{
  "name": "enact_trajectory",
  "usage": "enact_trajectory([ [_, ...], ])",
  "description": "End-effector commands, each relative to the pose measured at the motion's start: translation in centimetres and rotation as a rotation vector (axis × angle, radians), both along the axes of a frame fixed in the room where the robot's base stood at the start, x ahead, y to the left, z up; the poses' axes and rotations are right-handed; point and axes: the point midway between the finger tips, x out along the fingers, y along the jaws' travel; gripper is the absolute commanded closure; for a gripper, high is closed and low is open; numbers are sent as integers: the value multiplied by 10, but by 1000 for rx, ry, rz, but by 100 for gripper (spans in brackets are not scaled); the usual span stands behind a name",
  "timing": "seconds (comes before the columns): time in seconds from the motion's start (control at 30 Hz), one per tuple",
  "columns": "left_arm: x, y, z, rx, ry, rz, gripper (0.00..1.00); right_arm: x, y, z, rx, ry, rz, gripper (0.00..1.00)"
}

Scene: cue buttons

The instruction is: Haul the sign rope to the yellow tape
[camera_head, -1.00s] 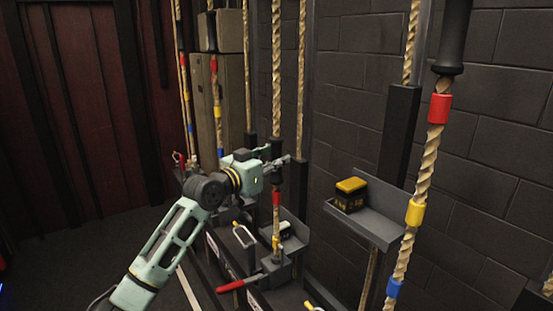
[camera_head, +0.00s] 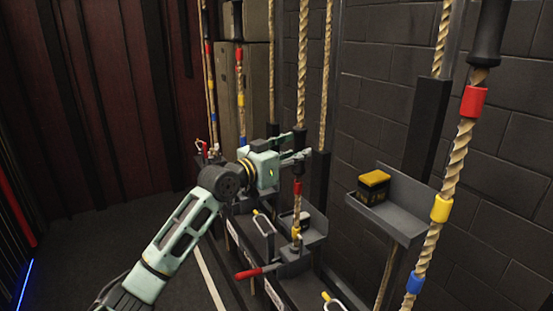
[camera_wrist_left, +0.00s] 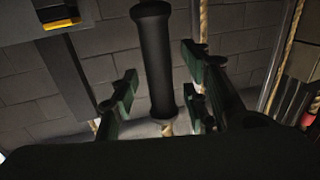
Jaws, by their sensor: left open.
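A twisted tan rope (camera_head: 302,80) hangs at my left gripper (camera_head: 302,148), with a black grip, red tape (camera_head: 298,187) and yellow tape (camera_head: 295,233) below it. In the left wrist view a black cylindrical grip (camera_wrist_left: 154,60) stands between the two fingers of the left gripper (camera_wrist_left: 160,90). The fingers are apart, with a gap on each side. Another rope (camera_head: 455,160) at the right has red tape (camera_head: 473,101), yellow tape (camera_head: 440,208) and blue tape (camera_head: 414,282). I cannot read which rope belongs to the sign. The right gripper is not seen.
A grey shelf (camera_head: 405,222) on the wall holds a yellow-and-black box (camera_head: 373,186). A red-handled lever (camera_head: 250,272) sticks out below the gripper. More taped ropes (camera_head: 240,90) hang farther back. The dark floor (camera_head: 90,260) at the left is clear.

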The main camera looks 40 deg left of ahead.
Motion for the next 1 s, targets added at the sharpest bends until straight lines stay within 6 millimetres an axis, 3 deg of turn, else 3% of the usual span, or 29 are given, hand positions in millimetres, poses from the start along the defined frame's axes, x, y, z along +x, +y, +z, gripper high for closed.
enact_trajectory([
  [0.2,-39,4,-2,4,3,-2,58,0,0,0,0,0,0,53],
  [0.5,-82,10,-2,-1,2,-2,58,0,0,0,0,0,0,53],
  [0.7,-95,12,-1,0,1,-1,58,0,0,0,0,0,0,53],
  [1.0,-97,12,0,0,0,-1,58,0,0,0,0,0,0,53],
])
